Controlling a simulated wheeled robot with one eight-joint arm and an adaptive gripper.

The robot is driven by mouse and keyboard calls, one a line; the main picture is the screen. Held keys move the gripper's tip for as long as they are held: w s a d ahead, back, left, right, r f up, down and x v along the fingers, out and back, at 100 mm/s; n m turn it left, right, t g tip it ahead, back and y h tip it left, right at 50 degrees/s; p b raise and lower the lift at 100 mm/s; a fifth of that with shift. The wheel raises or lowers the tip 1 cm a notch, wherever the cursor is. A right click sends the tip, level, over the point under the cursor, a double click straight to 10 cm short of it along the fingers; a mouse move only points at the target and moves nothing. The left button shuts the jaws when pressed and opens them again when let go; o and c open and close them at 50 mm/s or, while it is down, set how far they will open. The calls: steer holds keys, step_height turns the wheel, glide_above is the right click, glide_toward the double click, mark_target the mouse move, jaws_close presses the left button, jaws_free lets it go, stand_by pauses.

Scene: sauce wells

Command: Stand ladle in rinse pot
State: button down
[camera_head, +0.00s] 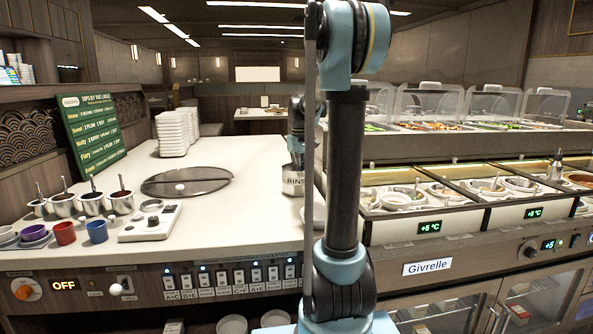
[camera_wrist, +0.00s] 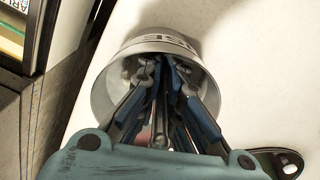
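Several sauce pots (camera_head: 66,206) with upright handles stand at the left of the counter; which handle belongs to the task's ladle I cannot tell.
A round dark disc (camera_head: 187,181) lies in the counter left of the pot. A stack of white dishes (camera_head: 173,133), a green sign (camera_head: 92,132), small cups (camera_head: 97,231) and a white device (camera_head: 150,222) are further left. Refrigerated food wells (camera_head: 397,199) lie right of my arm.

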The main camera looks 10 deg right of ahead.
steer(key=shift+f, duration=0.25)
stand_by(0.8)
steer(key=c, duration=1.7)
jaws_free()
steer(key=o, duration=0.5)
steer(key=shift+o, duration=0.7)
steer(key=shift+r, duration=4.5)
